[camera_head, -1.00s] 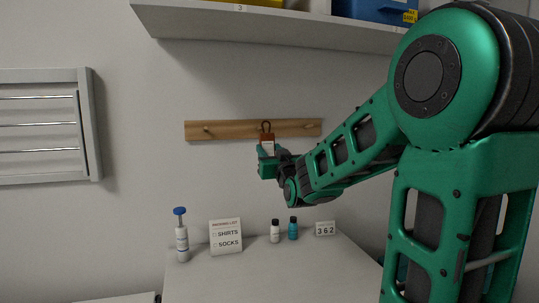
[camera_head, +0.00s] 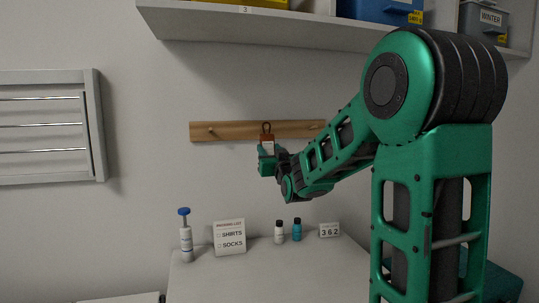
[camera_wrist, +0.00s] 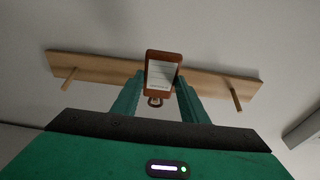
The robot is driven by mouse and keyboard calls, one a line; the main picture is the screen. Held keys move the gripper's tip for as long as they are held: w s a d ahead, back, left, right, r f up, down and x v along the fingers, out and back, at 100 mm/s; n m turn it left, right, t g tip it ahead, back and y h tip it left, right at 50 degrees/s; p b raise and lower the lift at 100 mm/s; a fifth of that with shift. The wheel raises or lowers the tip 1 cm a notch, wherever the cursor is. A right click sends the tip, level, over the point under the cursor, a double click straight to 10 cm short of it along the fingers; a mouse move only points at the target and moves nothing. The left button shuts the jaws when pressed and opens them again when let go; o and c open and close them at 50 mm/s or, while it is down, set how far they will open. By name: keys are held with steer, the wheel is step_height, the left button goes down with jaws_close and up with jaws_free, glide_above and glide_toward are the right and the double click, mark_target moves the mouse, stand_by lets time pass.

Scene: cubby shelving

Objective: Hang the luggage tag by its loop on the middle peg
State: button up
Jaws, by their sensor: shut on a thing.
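The luggage tag (camera_head: 267,145) is reddish brown with a white card, held upright with its dark loop (camera_head: 266,127) on top in the head view. My gripper (camera_head: 267,160) is shut on the tag's lower part. The tag shows between the fingers (camera_wrist: 158,95) in the wrist view. The wooden peg rail (camera_head: 235,131) is on the wall behind. Its left peg (camera_head: 211,132) and right peg (camera_head: 311,128) show. The middle peg is hidden or not distinct behind the tag and loop. I cannot tell whether the loop touches it.
A shelf with bins (camera_head: 300,26) juts out above the rail. Below, a white table (camera_head: 270,275) bears a pump bottle (camera_head: 186,240), a list sign (camera_head: 229,238), two small bottles (camera_head: 297,230) and a number block (camera_head: 329,230). A slatted frame (camera_head: 50,125) is at left.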

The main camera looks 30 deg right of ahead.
steer(key=shift+w+d+f, duration=0.1)
steer(key=shift+w+d, duration=0.05)
steer(key=shift+w, duration=0.35)
steer(key=shift+w+d+f, duration=0.15)
steer(key=shift+w+f, duration=0.25)
steer(key=shift+w, duration=0.1)
steer(key=o, duration=1.1)
steer(key=v, duration=1)
steer(key=shift+s+f, duration=0.2)
steer(key=shift+s, duration=0.05)
steer(key=shift+f, duration=0.1)
